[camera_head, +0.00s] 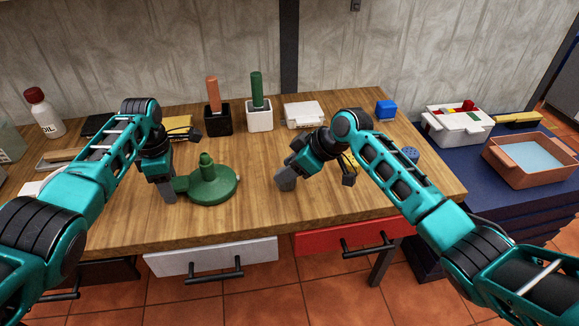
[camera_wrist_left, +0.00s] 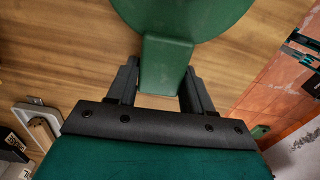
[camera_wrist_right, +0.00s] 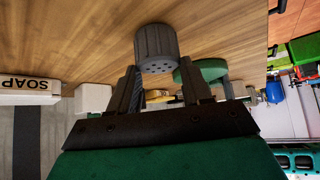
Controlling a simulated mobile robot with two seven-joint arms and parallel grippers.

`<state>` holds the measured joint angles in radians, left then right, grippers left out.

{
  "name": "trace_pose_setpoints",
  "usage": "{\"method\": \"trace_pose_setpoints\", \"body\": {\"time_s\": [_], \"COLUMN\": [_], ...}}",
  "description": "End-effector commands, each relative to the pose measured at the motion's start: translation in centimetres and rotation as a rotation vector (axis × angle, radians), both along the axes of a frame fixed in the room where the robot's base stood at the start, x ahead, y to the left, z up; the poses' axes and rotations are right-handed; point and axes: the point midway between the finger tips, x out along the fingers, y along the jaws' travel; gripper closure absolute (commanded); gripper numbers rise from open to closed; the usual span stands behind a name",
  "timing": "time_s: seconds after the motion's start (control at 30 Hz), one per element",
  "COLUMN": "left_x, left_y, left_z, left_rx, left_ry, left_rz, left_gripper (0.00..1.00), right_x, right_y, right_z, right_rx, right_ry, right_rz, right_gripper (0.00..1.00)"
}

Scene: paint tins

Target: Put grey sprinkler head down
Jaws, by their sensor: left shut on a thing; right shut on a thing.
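The grey sprinkler head (camera_wrist_right: 155,50) is a short ribbed cylinder with holes in its end face. My right gripper (camera_head: 288,176) is shut on it and holds it over the front part of the wooden table, right of the green base; the fingers (camera_wrist_right: 163,85) show in the right wrist view. The green base (camera_head: 212,187) is a round disc with an upright post and a side tab. My left gripper (camera_head: 170,188) is shut on that tab (camera_wrist_left: 165,62). Whether the grey head touches the table is hard to tell.
Black (camera_head: 217,119) and white (camera_head: 259,117) holders with brown and green handles stand at the back. A white box (camera_head: 304,113), a blue block (camera_head: 386,109) and a blue sprinkler head (camera_head: 410,154) lie right. Bare wood (camera_head: 255,185) lies between my grippers.

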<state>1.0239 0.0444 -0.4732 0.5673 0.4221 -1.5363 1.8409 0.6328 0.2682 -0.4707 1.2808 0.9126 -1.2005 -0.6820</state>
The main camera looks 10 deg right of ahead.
Motion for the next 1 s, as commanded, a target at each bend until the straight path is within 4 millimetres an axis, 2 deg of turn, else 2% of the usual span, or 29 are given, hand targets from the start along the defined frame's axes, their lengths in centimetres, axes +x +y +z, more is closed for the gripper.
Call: {"method": "trace_pose_setpoints", "body": {"time_s": [0.1,0.13,0.4,0.63,0.77,1.0], "left_x": [0.0,0.0,0.0,0.0,0.0,0.0], "left_y": [0.0,0.0,0.0,0.0,0.0,0.0], "left_z": [0.0,0.0,0.0,0.0,0.0,0.0], "left_rx": [-0.001,-0.001,-0.001,-0.001,-0.001,-0.001], "left_ry": [-0.001,-0.001,-0.001,-0.001,-0.001,-0.001], "left_rz": [0.000,0.000,0.000,0.000,0.000,0.000], "left_gripper": [0.98,0.98,0.98,0.98,0.98,0.98], "right_x": [0.0,0.0,0.0,0.0,-0.1,-1.7], "right_y": [0.0,0.0,0.0,0.0,-0.4,-2.9], "right_z": [-0.3,-0.3,-0.3,-0.2,0.5,3.9], "right_rx": [0.000,0.000,0.000,0.000,-0.001,-0.002], "right_ry": [0.001,0.001,0.000,0.000,-0.001,-0.003], "right_rz": [-0.001,-0.001,0.000,0.000,-0.001,-0.002], "right_gripper": [1.00,0.51,0.26,0.26,0.26,0.26]}}
